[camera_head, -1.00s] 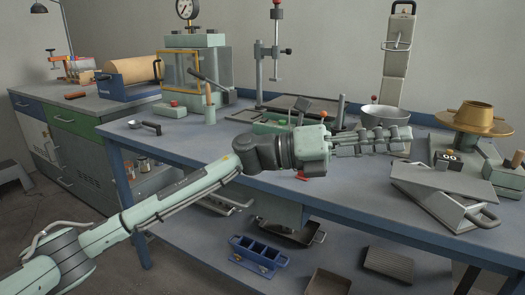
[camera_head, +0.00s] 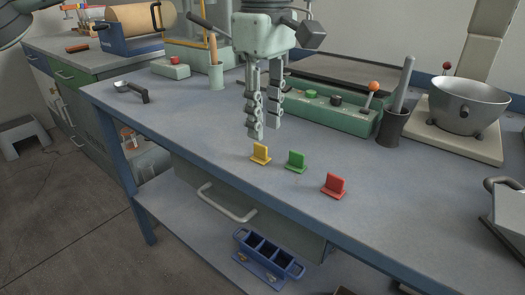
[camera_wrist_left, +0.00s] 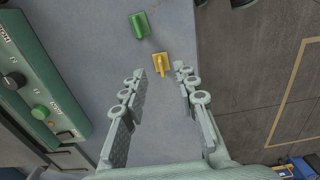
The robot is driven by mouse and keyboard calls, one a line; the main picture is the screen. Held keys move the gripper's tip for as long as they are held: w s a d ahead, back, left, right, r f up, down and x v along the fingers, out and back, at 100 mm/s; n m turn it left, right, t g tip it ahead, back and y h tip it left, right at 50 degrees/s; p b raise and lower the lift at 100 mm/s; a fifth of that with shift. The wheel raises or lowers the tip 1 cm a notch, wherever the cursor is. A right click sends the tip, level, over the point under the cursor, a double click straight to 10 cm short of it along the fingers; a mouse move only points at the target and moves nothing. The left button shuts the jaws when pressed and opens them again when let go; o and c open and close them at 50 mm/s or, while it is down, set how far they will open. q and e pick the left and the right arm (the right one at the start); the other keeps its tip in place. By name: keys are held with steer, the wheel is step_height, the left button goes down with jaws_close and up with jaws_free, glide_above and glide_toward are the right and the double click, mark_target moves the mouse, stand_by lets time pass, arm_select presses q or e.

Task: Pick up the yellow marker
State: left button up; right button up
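The yellow marker (camera_head: 260,154) stands on the bench top near its front edge, left of the green marker (camera_head: 296,161) and the red marker (camera_head: 335,185). My left gripper (camera_head: 263,132) points down just above and behind the yellow marker, apart from it. In the left wrist view the gripper (camera_wrist_left: 155,108) is open, its two fingers spread with nothing between them. The yellow marker (camera_wrist_left: 161,63) lies ahead of the fingertips there, with the green marker (camera_wrist_left: 139,25) beyond it. My right gripper is not in view.
A green control box (camera_head: 330,112) with knobs and a lever stands behind the markers. A dark pestle cup (camera_head: 391,128) and a metal bowl (camera_head: 468,105) are to the right. A scoop (camera_head: 131,90) lies at left. The bench front right of the markers is clear.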

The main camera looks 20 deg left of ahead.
mark_target(260, 145)
arm_select(q)
steer(key=f, duration=0.5)
steer(key=shift+w+a+f, duration=0.1)
steer(key=shift+a+f, duration=0.05)
steer(key=shift+a, duration=0.25)
steer(key=shift+c, duration=0.3)
jaws_close()
